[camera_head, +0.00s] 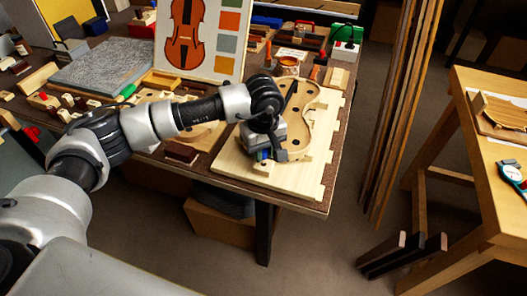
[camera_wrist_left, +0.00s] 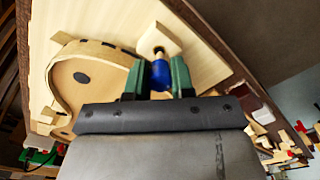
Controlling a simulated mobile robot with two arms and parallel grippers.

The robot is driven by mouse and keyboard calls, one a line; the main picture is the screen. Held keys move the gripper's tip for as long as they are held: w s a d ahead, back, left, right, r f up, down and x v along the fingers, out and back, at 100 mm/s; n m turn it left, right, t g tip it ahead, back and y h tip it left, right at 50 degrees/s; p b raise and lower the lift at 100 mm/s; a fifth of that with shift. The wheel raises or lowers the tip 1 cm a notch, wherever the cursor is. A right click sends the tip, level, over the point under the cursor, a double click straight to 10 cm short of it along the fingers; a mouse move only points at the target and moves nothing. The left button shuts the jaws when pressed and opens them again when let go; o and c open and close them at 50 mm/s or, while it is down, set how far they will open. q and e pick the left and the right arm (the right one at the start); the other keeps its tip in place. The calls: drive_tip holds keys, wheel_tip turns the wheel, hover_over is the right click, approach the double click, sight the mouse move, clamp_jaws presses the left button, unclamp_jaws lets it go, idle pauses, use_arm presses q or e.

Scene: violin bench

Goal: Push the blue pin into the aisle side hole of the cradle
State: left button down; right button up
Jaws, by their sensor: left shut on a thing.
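My left gripper (camera_head: 265,158) is over the near part of the pale wooden cradle board (camera_head: 232,172), its fingers pointing down. In the left wrist view its two green fingers (camera_wrist_left: 160,74) are shut on the blue pin (camera_wrist_left: 160,72), one on each side. The pin's far end lies at a small pale wooden block (camera_wrist_left: 157,38) on the board, by a dark round spot. I cannot tell whether the pin's tip is in a hole. The violin body (camera_head: 300,115) lies on the cradle beside the gripper. My right gripper is not in view.
The cradle lies near the right edge of the dark workbench (camera_head: 338,165). A dark red block (camera_head: 181,152) sits left of it. Behind stand a violin picture board (camera_head: 215,65), jars and tools. The floor aisle and another wooden table (camera_head: 470,165) are at the right.

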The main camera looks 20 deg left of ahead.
use_arm(q)
drive_tip(key=shift+d+f+b, duration=0.15)
drive_tip(key=shift+f+b, duration=0.05)
drive_tip(key=shift+b, duration=0.75)
idle(1.5)
drive_tip(key=shift+f, duration=0.1)
drive_tip(key=shift+f, duration=0.15)
drive_tip(key=shift+b, duration=0.4)
idle(0.6)
